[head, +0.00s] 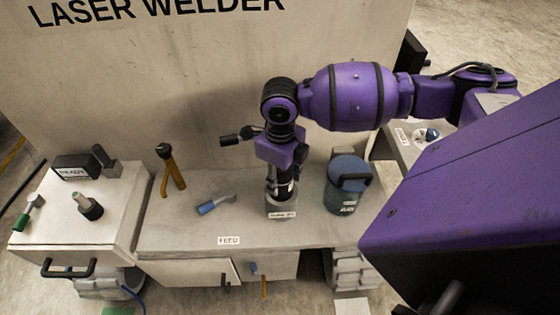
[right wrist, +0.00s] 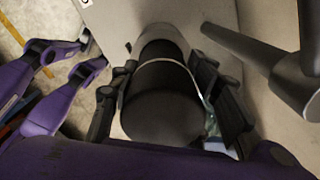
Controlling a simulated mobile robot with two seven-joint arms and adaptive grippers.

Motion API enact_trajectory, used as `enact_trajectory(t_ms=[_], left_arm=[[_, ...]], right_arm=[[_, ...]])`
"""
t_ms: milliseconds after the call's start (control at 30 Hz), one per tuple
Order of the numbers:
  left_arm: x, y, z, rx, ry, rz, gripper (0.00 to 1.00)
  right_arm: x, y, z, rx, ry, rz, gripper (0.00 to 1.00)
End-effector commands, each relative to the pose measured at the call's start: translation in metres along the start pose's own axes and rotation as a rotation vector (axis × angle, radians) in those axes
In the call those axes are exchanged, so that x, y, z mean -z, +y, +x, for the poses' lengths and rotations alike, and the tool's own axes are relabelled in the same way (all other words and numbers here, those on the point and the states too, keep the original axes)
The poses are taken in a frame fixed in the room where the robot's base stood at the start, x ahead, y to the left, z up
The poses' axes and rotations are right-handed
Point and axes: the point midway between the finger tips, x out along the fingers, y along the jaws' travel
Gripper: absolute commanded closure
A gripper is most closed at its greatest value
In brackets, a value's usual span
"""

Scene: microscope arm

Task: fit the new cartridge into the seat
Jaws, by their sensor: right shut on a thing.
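My right gripper (head: 282,186) points down over the middle of the bench and is shut on a black cylinder, which I take to be the cartridge. In the right wrist view the cylinder (right wrist: 165,105) is dark with a thin light ring, between the two fingers (right wrist: 168,100). In the head view a pale grey holder with a label, likely the seat (head: 281,208), stands directly below the gripper. The cylinder is upright and in line with it. I cannot tell whether it is inside the holder or just above. My left gripper is not in view.
A blue-green canister (head: 347,190) stands close right of the holder. A blue-tipped piece (head: 214,205) lies to its left, with an orange-brown tool (head: 171,170) beyond. A dark lever (head: 240,136) juts out beside the gripper. A left table (head: 112,225) holds small parts.

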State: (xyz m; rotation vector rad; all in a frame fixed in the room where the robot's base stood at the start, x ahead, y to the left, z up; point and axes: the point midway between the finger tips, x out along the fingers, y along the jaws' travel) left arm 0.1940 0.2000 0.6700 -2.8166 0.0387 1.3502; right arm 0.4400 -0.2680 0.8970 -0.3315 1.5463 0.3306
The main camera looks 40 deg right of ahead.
Motion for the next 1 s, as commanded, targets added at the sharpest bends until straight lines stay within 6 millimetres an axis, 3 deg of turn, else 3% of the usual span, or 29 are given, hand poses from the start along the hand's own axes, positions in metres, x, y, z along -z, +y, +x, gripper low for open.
enact_trajectory(t_ms=[667, 700, 833, 1000], left_arm=[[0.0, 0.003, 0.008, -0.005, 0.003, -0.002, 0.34], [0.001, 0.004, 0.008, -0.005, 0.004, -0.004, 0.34], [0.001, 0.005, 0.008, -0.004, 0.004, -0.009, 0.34], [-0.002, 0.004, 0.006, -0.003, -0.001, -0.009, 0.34]], right_arm=[[0.0, 0.0, 0.017, -0.001, -0.001, 0.0, 0.97], [-0.001, 0.0, 0.016, -0.001, -0.002, 0.0, 0.53], [-0.001, 0.0, 0.016, 0.0, -0.002, 0.0, 0.36], [0.0, 0.0, 0.016, 0.0, -0.001, 0.0, 0.35]])
